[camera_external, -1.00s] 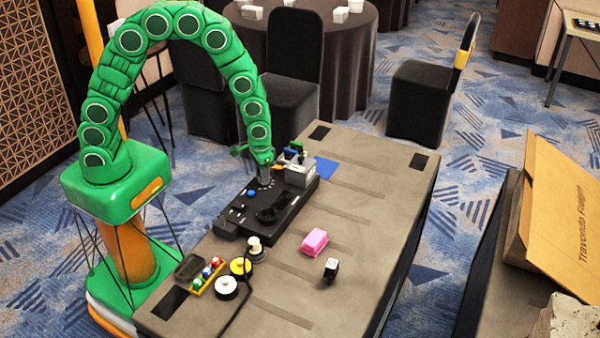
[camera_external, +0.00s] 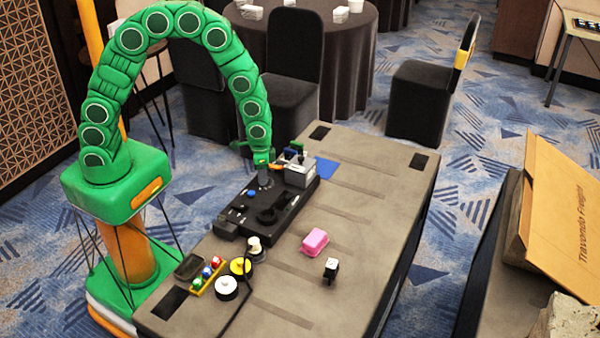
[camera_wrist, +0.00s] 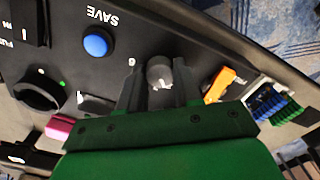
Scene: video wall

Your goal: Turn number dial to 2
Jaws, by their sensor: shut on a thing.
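The black control panel (camera_external: 283,208) lies on the grey table in the outside view. In the wrist view, a small round grey dial (camera_wrist: 160,70) stands on the panel, with a few white marks around it. A pale numeral, too small to read surely, shows at its left. My gripper (camera_wrist: 158,84) is shut on the dial, one finger on each side of it. In the outside view my gripper (camera_external: 264,181) points down at the panel's far part, and the dial is hidden there. The dial's exact setting cannot be read.
A blue button (camera_wrist: 95,45) marked SAVE, an orange part (camera_wrist: 219,84) and a black knob (camera_wrist: 37,90) are near the dial. A grey box (camera_external: 299,175) stands close beside my gripper.

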